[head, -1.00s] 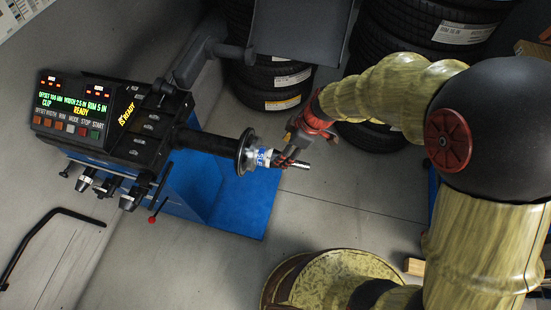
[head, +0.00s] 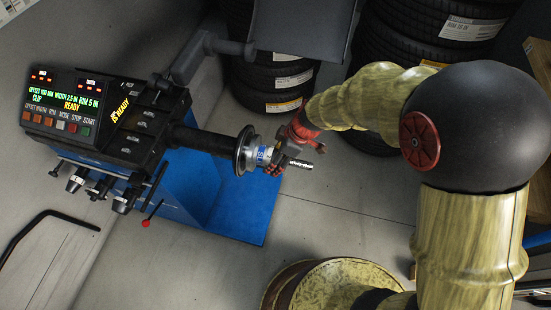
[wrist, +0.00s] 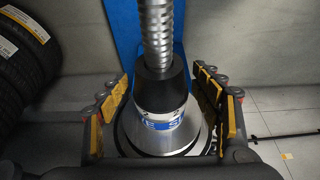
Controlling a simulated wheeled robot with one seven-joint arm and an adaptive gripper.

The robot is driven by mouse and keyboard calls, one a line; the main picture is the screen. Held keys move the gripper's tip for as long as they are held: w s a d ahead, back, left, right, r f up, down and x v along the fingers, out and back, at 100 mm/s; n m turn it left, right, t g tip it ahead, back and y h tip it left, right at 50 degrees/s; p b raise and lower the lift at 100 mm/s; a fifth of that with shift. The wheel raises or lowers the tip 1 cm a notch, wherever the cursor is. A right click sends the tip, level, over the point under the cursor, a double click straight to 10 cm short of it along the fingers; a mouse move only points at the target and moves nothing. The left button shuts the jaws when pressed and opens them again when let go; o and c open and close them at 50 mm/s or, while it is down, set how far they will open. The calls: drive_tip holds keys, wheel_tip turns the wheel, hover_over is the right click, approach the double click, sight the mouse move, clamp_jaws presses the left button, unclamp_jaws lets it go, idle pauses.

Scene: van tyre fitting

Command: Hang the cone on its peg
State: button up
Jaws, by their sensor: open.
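The cone (head: 262,156), silver with a blue-and-white band, sits on the balancer's threaded shaft (wrist: 157,35), against the dark round flange (head: 243,150). In the wrist view the cone (wrist: 162,140) is centred, its dark narrow end toward me. My gripper (head: 277,160) is open at the cone, with a yellow-padded finger on either side in the wrist view (wrist: 163,95). I cannot tell whether either finger touches it. Several dark cone-like pieces (head: 101,188) hang on pegs under the balancer's head. The free peg cannot be picked out surely.
The balancer's control panel (head: 65,105) reads READY. A thin lever with a red knob (head: 145,223) sticks out below it. Tyre stacks (head: 280,75) stand behind my gripper. A bent black bar (head: 40,225) lies at left. The grey floor in front is mostly clear.

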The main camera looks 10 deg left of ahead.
drive_tip(key=shift+d+b, duration=0.1)
drive_tip(key=shift+b, duration=0.35)
drive_tip(key=shift+c, duration=0.9)
drive_tip(key=c, duration=0.9)
drive_tip(key=shift+w+r, duration=0.1)
drive_tip(key=shift+s+d+b, duration=0.2)
drive_tip(key=shift+d+b, duration=0.7)
drive_tip(key=shift+d, duration=1.2)
drive_tip(key=s+d, duration=0.1)
drive_tip(key=d, duration=1.3)
idle(1.2)
drive_tip(key=shift+d, duration=0.15)
